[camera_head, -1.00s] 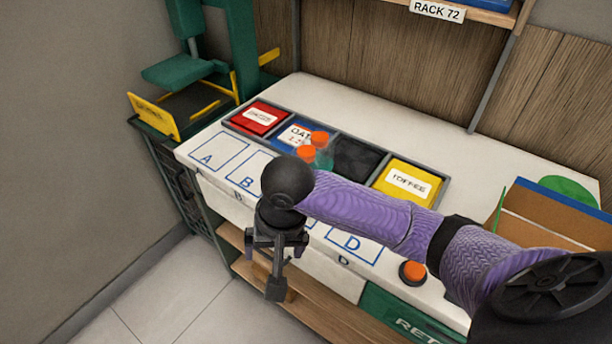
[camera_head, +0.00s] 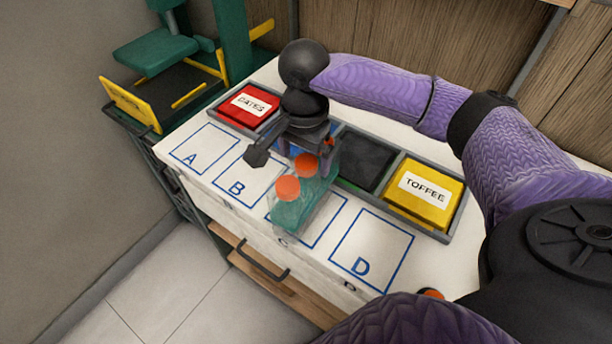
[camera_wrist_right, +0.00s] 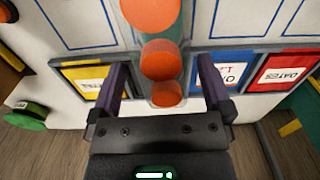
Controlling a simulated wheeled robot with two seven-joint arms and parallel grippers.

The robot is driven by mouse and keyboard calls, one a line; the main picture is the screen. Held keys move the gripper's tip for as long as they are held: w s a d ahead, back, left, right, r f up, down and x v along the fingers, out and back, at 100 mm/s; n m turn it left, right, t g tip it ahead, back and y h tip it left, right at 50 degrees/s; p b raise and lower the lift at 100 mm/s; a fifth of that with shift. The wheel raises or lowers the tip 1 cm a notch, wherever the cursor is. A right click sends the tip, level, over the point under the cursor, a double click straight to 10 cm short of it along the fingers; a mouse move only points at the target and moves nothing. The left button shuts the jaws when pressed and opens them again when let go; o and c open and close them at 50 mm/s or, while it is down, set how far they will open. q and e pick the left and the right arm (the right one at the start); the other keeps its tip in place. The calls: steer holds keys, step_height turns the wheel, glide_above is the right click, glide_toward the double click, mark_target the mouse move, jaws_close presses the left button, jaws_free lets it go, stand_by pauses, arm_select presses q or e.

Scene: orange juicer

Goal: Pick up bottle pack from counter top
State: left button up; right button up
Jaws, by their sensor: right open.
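The bottle pack (camera_head: 303,205) is teal and clear with orange caps. It stands over square C on the white counter top (camera_head: 205,190), in front of the bins. In the right wrist view its orange caps (camera_wrist_right: 162,60) run in a line between the fingers. My right gripper (camera_head: 306,155) is open at the pack's back end, with its fingers pointing down. In the right wrist view the right gripper (camera_wrist_right: 163,72) has one finger on each side of the pack, with gaps visible. I cannot tell how deep the fingers reach. My left gripper is not in view.
A tray behind the pack holds a red DATES bin (camera_head: 246,106), a partly hidden blue bin, a black bin (camera_head: 364,160) and a yellow TOFFEE bin (camera_head: 424,192). Squares A, B and D are bare. A green and yellow machine (camera_head: 160,55) stands at the left.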

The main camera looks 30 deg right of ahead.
steer(key=f, duration=0.1)
steer(key=f+b, duration=0.1)
steer(key=f, duration=0.3)
steer(key=shift+w+d, duration=0.1)
steer(key=shift+d, duration=0.15)
steer(key=shift+r, duration=0.1)
jaws_close()
